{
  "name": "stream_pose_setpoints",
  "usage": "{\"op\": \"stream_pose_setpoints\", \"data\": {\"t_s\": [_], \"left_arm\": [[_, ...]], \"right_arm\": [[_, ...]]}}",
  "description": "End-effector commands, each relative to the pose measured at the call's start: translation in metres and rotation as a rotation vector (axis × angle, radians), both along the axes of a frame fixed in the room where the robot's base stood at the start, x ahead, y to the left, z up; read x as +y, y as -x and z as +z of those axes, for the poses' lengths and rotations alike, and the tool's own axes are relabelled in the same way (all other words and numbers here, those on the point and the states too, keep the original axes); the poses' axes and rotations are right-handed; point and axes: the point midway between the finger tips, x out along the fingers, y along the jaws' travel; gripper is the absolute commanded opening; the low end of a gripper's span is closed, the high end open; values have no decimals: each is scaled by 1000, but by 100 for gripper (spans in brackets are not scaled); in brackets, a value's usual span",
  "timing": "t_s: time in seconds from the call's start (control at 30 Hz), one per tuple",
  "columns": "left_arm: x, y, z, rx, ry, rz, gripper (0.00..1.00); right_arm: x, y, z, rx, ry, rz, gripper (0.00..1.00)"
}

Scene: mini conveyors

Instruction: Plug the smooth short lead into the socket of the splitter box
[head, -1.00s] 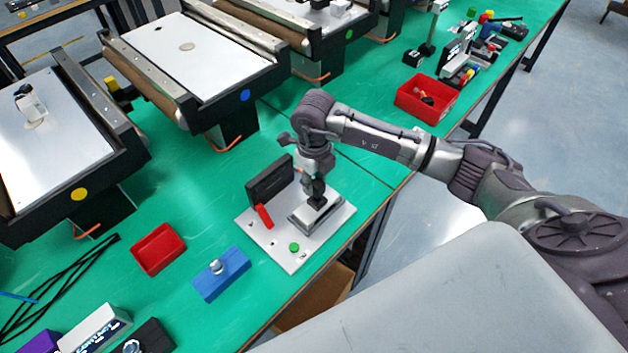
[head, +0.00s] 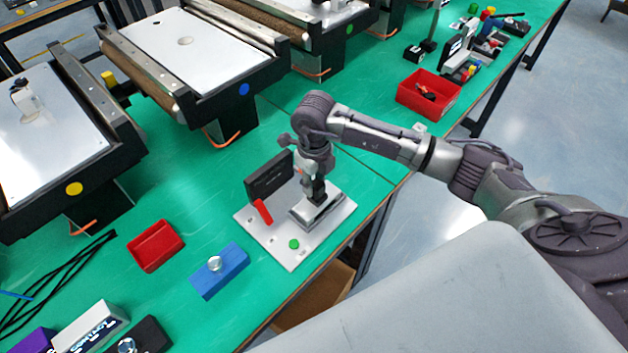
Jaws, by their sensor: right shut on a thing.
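My right gripper (head: 317,191) points down over a flat grey metal block (head: 322,211) on the white base plate (head: 272,245). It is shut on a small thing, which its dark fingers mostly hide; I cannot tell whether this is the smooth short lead. Whether the held thing touches the block is unclear. An upright black box (head: 268,177) stands on the same plate, just left of the gripper; no socket shows on it, and I cannot tell whether it is the splitter box. Thin black cables (head: 62,282) lie at the left. My left gripper is not in view.
A red lever (head: 262,212) and a green button (head: 293,244) are on the plate. A red tray (head: 155,246) and a blue block (head: 219,272) lie left of it. Mini conveyors (head: 195,55) line the back. A red bin (head: 428,95) stands at the far right.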

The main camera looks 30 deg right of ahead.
Motion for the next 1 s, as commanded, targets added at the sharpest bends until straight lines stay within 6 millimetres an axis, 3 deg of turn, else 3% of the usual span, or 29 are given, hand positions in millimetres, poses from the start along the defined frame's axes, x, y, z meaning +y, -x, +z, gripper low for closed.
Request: {"op": "stream_pose_setpoints", "data": {"t_s": [0.23,0.27,0.4,0.77,1.0], "left_arm": [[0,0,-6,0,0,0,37],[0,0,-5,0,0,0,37],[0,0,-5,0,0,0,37],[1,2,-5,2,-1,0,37],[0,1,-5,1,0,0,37]], "right_arm": [[0,0,-7,0,0,0,0],[0,0,-6,0,0,0,35],[0,0,-6,0,0,0,58],[0,0,-3,-1,0,0,59],[0,-2,36,-7,-1,0,59]]}}
